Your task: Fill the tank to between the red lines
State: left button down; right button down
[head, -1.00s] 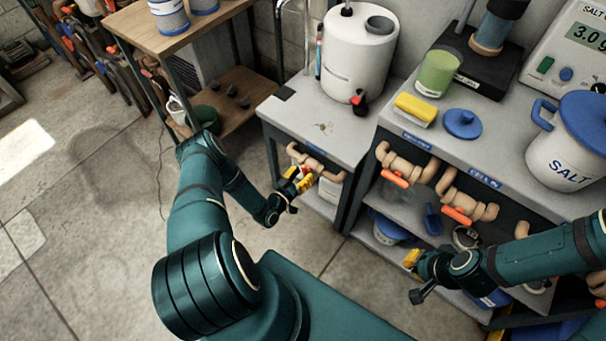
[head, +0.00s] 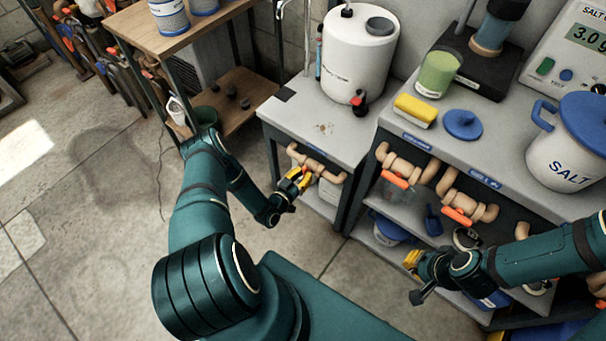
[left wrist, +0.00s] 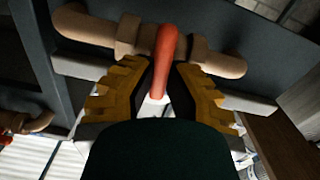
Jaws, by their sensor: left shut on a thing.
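The white tank (head: 350,62) stands upright on the left cabinet top, with a black and red tap (head: 358,100) low on its front. I cannot make out its red lines or its level. A tan pipe valve (head: 318,164) is mounted on the cabinet front below. My left gripper (head: 300,180) is at this valve; in the left wrist view its yellow fingers are shut on the red valve handle (left wrist: 165,52), with the tan pipe (left wrist: 95,30) behind. My right gripper (head: 413,260) is by the right bench's lower shelf; its jaws are too small to read.
Two more tan valves with orange handles (head: 397,180) (head: 457,216) are on the right bench front. That bench holds a yellow sponge (head: 415,110), a blue lid (head: 463,124), a green beaker (head: 437,73) and a salt tub (head: 560,150). The floor at left is clear.

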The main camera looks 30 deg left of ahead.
pick_arm(q)
jog(key=shift+d+m, duration=0.1)
jog(key=shift+m, duration=0.8)
jog(key=c, duration=0.9)
grip_release()
jog(key=shift+w, duration=0.1)
jog(key=shift+c, duration=0.2)
jog(key=s+a, duration=0.1)
jog(key=s, duration=1.1)
